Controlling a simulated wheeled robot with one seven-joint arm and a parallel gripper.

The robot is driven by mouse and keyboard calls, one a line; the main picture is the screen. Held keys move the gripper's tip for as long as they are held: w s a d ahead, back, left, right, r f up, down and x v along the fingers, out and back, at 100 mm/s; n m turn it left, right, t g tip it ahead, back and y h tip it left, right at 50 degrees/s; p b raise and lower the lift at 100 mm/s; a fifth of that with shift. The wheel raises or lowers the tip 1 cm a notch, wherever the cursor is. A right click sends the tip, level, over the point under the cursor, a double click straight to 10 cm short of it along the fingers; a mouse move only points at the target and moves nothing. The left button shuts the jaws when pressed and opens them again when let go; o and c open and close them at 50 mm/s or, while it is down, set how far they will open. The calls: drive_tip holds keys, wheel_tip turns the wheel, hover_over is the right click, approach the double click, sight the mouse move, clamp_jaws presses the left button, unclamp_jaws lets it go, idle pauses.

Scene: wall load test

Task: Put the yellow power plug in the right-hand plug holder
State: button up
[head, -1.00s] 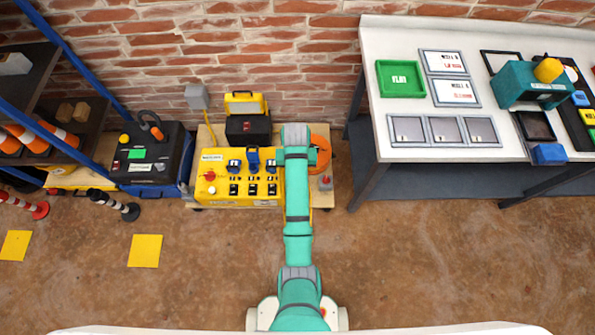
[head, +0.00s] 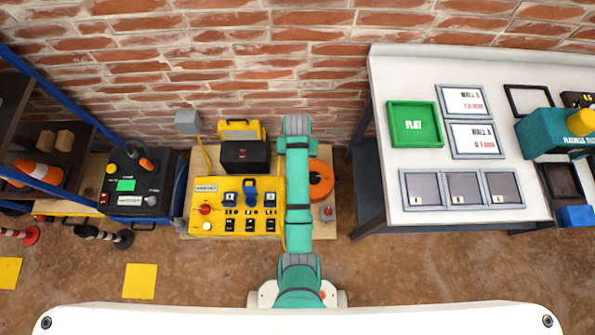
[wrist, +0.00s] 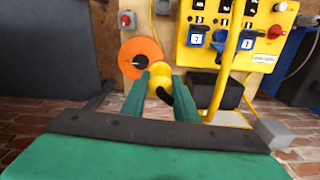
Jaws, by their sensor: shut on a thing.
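The yellow power plug (wrist: 159,76) is between the two green fingers of my gripper (wrist: 161,88) in the wrist view. The gripper is shut on it, with a dark part below the plug's yellow body. The yellow panel box (head: 212,222) stands on the cart at left of centre in the head view. Two blue holders, marked 2 (wrist: 196,38) and 1 (wrist: 247,43), are on the panel in the wrist view, which is turned about upside down. The plug is apart from both. My arm hides the gripper and plug in the head view.
An orange reel (head: 320,188) lies right of my arm, and shows behind the plug in the wrist view (wrist: 139,48). A yellow cable or bar (wrist: 229,68) crosses in front of the panel. A black case (head: 246,156) stands behind it. A workbench (head: 385,175) stands at right.

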drive_tip(key=s+f+m, duration=0.4)
drive_tip(key=s+f, duration=0.1)
drive_tip(key=f, duration=0.5)
drive_tip(key=s+f+m, duration=0.3)
drive_tip(key=s+f, duration=0.2)
drive_tip(key=f, duration=0.5)
drive_tip(key=s+f+m, duration=0.4)
drive_tip(key=s+f, duration=0.2)
drive_tip(key=f, duration=0.5)
drive_tip(key=shift+m, duration=0.3)
drive_tip(key=shift+s+f, duration=0.1)
drive_tip(key=shift+f, duration=0.05)
drive_tip(key=shift+f, duration=0.5)
